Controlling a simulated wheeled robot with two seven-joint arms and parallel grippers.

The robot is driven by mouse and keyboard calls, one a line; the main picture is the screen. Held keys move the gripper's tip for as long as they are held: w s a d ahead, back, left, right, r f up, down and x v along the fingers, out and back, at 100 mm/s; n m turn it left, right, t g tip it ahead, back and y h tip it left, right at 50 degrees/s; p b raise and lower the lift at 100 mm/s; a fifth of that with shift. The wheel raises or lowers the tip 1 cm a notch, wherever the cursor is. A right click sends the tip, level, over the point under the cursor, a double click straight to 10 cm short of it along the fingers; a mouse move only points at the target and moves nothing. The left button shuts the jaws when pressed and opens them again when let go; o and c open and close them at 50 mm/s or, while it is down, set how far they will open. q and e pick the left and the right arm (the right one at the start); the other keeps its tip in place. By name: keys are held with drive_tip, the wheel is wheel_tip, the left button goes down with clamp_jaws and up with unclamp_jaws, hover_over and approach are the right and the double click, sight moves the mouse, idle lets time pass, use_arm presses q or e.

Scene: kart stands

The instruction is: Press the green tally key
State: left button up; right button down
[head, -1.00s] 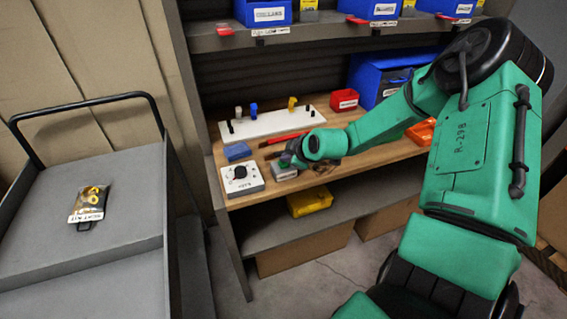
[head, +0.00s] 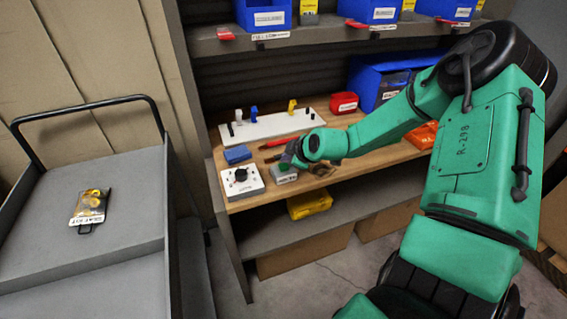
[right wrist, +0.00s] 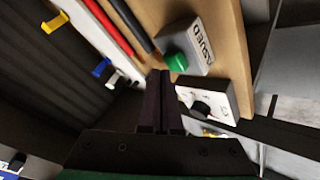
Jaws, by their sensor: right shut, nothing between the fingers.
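The green tally key (right wrist: 177,62) is a round green button on a small grey box labelled "ISSUED" (right wrist: 199,45) in the right wrist view. In the head view the grey box (head: 284,178) sits near the front edge of the shelf, and my gripper hides most of its top. My right gripper (right wrist: 160,73) is shut and empty, its dark fingertips beside the green key in the picture. I cannot tell whether they touch it. In the head view the right gripper (head: 290,160) is just over the box. My left gripper is not in view.
A white box with a black knob (head: 241,181) stands left of the grey box. A blue block (head: 237,153), a white pegged board (head: 264,127), red and dark tools and a red bin (head: 344,103) share the shelf. A grey cart (head: 120,190) stands at left.

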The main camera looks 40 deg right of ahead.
sight(287, 167)
drive_tip(key=shift+r, duration=0.25)
wheel_tip(287, 167, up, 5)
drive_tip(key=p, duration=0.4)
drive_tip(key=shift+f, duration=0.15)
idle(0.7)
